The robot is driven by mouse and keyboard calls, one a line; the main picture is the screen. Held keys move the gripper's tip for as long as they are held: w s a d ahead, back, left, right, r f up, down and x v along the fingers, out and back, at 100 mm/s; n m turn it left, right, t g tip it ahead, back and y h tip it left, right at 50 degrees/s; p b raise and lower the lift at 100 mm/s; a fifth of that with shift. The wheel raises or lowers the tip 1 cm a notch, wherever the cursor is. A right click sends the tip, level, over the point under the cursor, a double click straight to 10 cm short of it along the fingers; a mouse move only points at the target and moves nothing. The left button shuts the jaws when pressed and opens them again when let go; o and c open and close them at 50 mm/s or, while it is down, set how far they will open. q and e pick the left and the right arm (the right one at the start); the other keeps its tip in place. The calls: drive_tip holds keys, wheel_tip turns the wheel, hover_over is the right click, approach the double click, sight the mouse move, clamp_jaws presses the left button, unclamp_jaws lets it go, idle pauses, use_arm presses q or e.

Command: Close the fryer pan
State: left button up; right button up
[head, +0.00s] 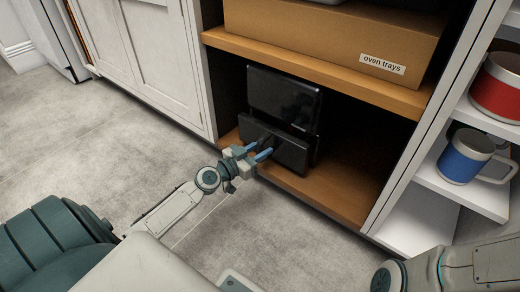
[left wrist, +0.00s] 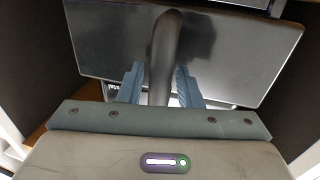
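The black fryer (head: 284,98) stands on the lower wooden shelf of the cabinet. Its pan (head: 290,154) is the lower dark block, whose front stands forward of the upper body. A dark handle sticks out from the pan front, and it shows in the left wrist view (left wrist: 166,45). My left gripper (head: 254,152) is at the pan front with its blue fingers on either side of the handle. The fingers look apart, with small gaps beside the handle; firm contact is not visible. My right gripper is out of view; only part of that arm shows at lower right.
A cardboard box labelled "oven trays" (head: 330,38) sits on the shelf above. White side shelves at right hold a red mug (head: 497,88) and a blue mug (head: 465,156). Closed white doors (head: 160,55) are at left. Bare shelf lies right of the fryer.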

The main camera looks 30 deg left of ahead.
sight(269, 142)
use_arm(q)
clamp_jaws()
drive_tip(key=x, duration=0.4)
drive_tip(key=shift+w+a+b, duration=0.1)
drive_tip(key=shift+a+b, duration=0.3)
drive_tip(key=shift+w+r, duration=0.1)
drive_tip(key=shift+o, duration=1.3)
unclamp_jaws()
drive_tip(key=shift+w, duration=0.15)
drive_tip(key=b+v, duration=0.3)
drive_tip(key=v, duration=0.7)
drive_tip(key=shift+s, duration=0.4)
